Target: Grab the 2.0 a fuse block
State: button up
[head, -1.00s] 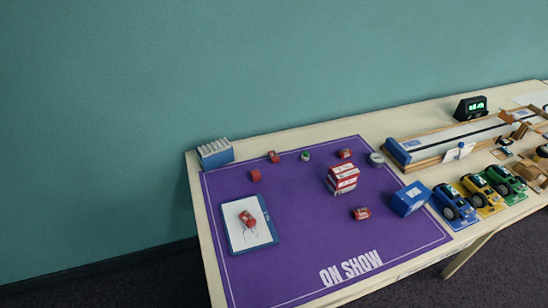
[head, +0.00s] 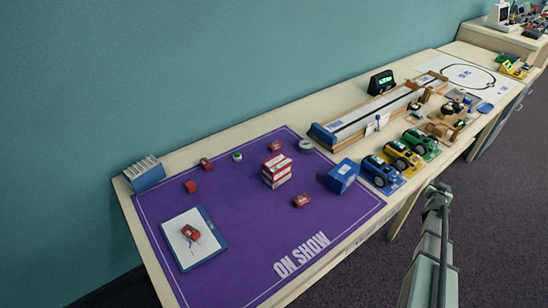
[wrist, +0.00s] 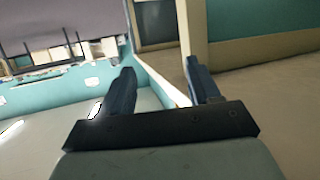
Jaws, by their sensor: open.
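Several small red blocks lie on the purple mat (head: 235,240) in the head view. One red block (head: 206,164) is at the back left, another red block (head: 190,187) is in front of it, and more red blocks lie at the back right (head: 276,147) and front right (head: 302,201). A further red block (head: 191,233) sits on a white, blue-edged board. Their labels are too small to read, so I cannot tell which is the 2.0 A fuse block. My gripper (wrist: 160,78) is open and empty in the wrist view, with no block between its fingers.
A red-and-white stack of boxes (head: 277,171) and a blue box (head: 342,176) stand on the mat. A blue rack (head: 145,174) is at the back left. Toy cars (head: 402,156) and a wooden track (head: 370,113) lie to the right. The mat's front is mostly clear.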

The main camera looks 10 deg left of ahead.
jog(key=w+d+r+m+t+h, duration=0.1)
jog(key=w+d+r+t+h, duration=0.3)
jog(key=d+r, duration=0.9)
jog(key=w+a+r+n, duration=0.1)
jog(key=w+a+r, duration=0.35)
jog(key=r, duration=0.45)
jog(key=w+a+r+n+y, duration=0.1)
jog(key=w+a+n+y, duration=0.3)
jog(key=a, duration=0.9)
jog(key=w+a+r+n+y, duration=0.2)
jog(key=w+a, duration=0.4)
jog(key=a, duration=0.7)
jog(key=w+a+r+n+y, duration=0.1)
jog(key=w+a+n+y, duration=0.35)
jog(key=a, duration=0.85)
jog(key=a+f+g+y, duration=0.15)
jog(key=a+g, duration=0.25)
jog(key=a, duration=1.7)
jog(key=n+g+h, duration=0.1)
jog(key=n+g, duration=0.3)
jog(key=g, duration=0.9)
send_over(207, 163)
notch_tip(207, 163, down, 8)
jog(key=shift+s+d+r, duration=0.1)
jog(key=shift+s+d, duration=0.05)
jog(key=shift+a+f, duration=0.2)
jog(key=shift+f, duration=2.45)
